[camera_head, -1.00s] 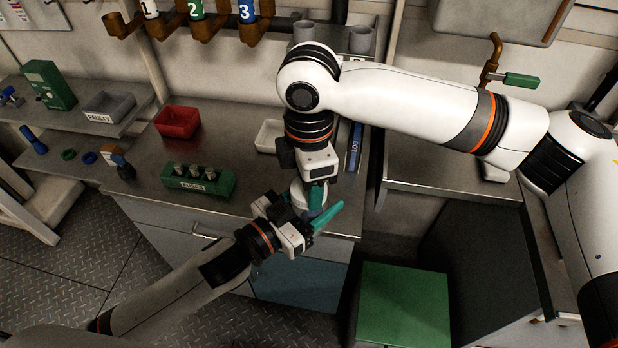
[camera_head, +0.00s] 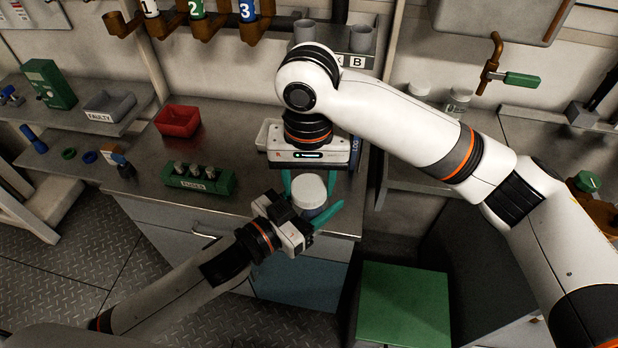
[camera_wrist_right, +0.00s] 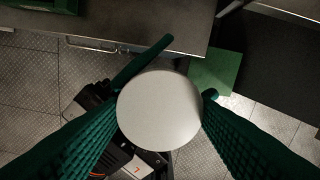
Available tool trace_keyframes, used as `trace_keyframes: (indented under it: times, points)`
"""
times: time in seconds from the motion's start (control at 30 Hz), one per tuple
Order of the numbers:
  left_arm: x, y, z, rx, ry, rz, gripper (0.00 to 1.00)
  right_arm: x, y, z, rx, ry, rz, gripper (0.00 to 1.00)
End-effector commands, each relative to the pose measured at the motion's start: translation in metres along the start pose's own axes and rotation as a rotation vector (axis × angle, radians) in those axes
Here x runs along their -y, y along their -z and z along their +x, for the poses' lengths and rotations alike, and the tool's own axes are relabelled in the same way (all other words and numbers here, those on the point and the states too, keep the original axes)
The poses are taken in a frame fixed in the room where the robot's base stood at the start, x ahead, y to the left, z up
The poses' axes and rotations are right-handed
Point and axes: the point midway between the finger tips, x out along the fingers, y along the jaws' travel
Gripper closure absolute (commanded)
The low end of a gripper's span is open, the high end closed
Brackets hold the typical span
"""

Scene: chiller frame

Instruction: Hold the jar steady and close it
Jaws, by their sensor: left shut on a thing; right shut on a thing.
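The jar (camera_head: 313,212) is upright near the counter's front edge, with only a little of its body showing below a round white lid (camera_head: 309,190). My left gripper (camera_head: 316,209) is shut around the jar body from the front left; one green finger runs along its front. My right gripper (camera_head: 309,181) points down from above, shut on the lid with one green finger at each side. In the right wrist view the lid (camera_wrist_right: 160,110) fills the space between the fingers and hides the jar. The lid sits on or just over the jar mouth; any gap is hidden.
A green rack labelled FUSES (camera_head: 198,180) and a red bin (camera_head: 177,121) stand on the counter to the left. A white tray (camera_head: 265,134) is partly behind my right gripper. A green box top (camera_head: 402,305) lies below right.

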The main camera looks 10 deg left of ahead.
Motion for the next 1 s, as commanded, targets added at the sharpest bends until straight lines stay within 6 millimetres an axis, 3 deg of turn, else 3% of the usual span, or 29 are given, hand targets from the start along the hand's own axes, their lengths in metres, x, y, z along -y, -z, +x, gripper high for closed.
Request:
trace_keyframes:
  times: [0.07,0.1,0.23,0.5,0.63,1.0]
  points:
    - [0.001,0.0,0.0,0.001,0.001,0.0,1.0,0.0,0.0,0.0,0.001,-0.001,-0.002,0.73]
    - [0.001,0.0,0.0,0.001,0.001,0.0,1.0,0.0,0.0,0.0,0.001,-0.001,-0.003,0.41]
    - [0.001,0.0,0.0,0.001,0.001,0.0,1.0,0.0,0.0,0.0,0.001,-0.001,-0.004,0.21]
    - [0.001,-0.001,0.0,0.001,0.001,0.0,1.0,0.0,0.0,-0.001,0.001,0.0,-0.005,0.21]
    - [0.001,-0.001,0.0,0.001,0.001,0.0,1.0,-0.001,-0.001,-0.01,0.003,-0.002,-0.006,0.21]
    - [0.0,-0.001,0.0,0.001,0.001,0.0,1.0,0.0,-0.002,-0.084,0.007,0.001,-0.004,0.21]
